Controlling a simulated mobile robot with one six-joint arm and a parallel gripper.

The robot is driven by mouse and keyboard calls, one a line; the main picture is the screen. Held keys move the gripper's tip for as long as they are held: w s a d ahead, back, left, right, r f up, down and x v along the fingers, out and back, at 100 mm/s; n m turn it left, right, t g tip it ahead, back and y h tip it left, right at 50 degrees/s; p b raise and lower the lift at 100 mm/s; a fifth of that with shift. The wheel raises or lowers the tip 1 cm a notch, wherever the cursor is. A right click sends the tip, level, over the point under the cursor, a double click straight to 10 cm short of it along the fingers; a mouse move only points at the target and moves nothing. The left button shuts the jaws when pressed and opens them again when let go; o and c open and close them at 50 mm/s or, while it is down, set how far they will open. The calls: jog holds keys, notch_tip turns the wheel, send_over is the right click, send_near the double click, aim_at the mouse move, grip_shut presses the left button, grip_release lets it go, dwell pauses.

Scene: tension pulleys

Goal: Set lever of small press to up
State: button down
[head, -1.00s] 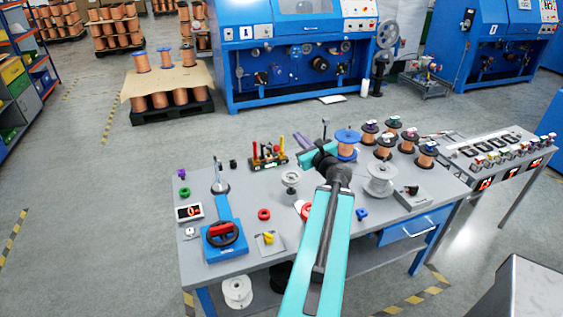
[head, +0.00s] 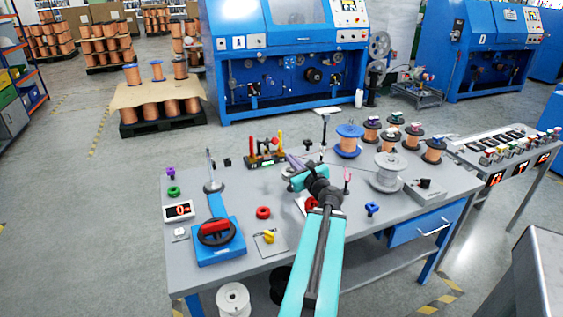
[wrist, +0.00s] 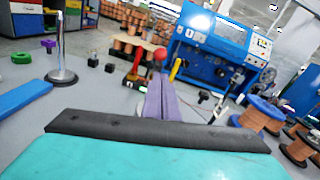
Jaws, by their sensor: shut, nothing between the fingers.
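My gripper (head: 294,162) is over the back middle of the grey workbench (head: 330,240), its purple fingers together and empty. In the wrist view the shut fingers (wrist: 160,98) point forward. Just beyond them stands a small device with a black base (head: 266,161), a red-topped upright handle (wrist: 160,54) and a yellow upright handle (wrist: 175,70). The fingers partly hide it in the wrist view. I cannot tell for certain whether this is the small press. A blue fixture (head: 218,250) with a black ring and red bar stands at the front left.
A metal post (head: 210,172) stands left of my gripper. Copper spools (head: 433,151) and a blue-flanged spool (head: 348,141) stand at the back right. A red ring (head: 263,213) and yellow-knobbed plate (head: 270,245) lie in front.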

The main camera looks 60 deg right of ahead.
jog(key=shift+f, duration=0.65)
jog(key=shift+w+d+b, duration=0.15)
jog(key=shift+d+b, duration=0.05)
jog(key=shift+b, duration=0.4)
jog(key=b+x, duration=0.2)
jog(key=b, duration=0.1)
jog(key=shift+f, duration=0.15)
jog(key=x, duration=0.7)
jog(key=shift+w+d, duration=0.15)
jog(key=shift+w, duration=0.1)
jog(key=shift+r, duration=0.25)
jog(key=shift+r+p, duration=0.15)
jog(key=shift+p, duration=0.35)
